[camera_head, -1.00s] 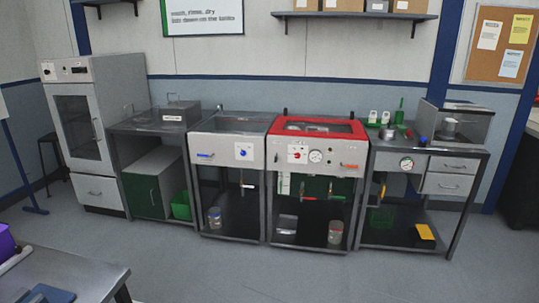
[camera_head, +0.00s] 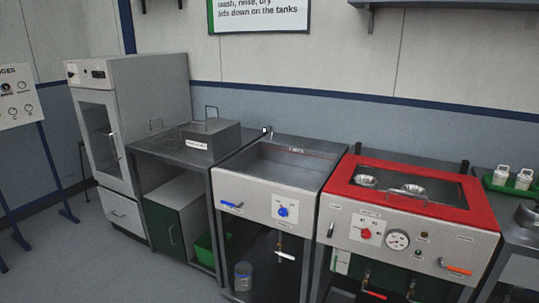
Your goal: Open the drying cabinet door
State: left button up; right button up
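The drying cabinet (camera_head: 145,95) is a tall grey unit at the left, against the back wall. Its door (camera_head: 102,140) has a dark window in a pale frame and looks shut. A vertical metal handle (camera_head: 113,145) is on the right side of the door. A control panel (camera_head: 88,73) is above the door and a drawer (camera_head: 121,210) is below it. Neither of my grippers is in view.
To the cabinet's right stand a bench with a grey lidded box (camera_head: 210,138), a sink unit (camera_head: 285,165) with a blue handle, and a red-topped tank unit (camera_head: 410,205). A panel stand (camera_head: 17,95) is at the far left. Floor in front of the cabinet is clear.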

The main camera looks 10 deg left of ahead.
aim_at(106, 97)
jog(key=i+j+u, duration=0.25)
jog(key=u, duration=0.15)
jog(key=i+j+u, duration=0.1)
jog(key=i+u, duration=0.7)
jog(key=i+l+u, duration=0.15)
jog(key=i+u, duration=0.25)
jog(key=i+l+u, duration=0.25)
jog(key=i+u, duration=0.15)
jog(key=i+j, duration=0.1)
jog(key=i, duration=1.15)
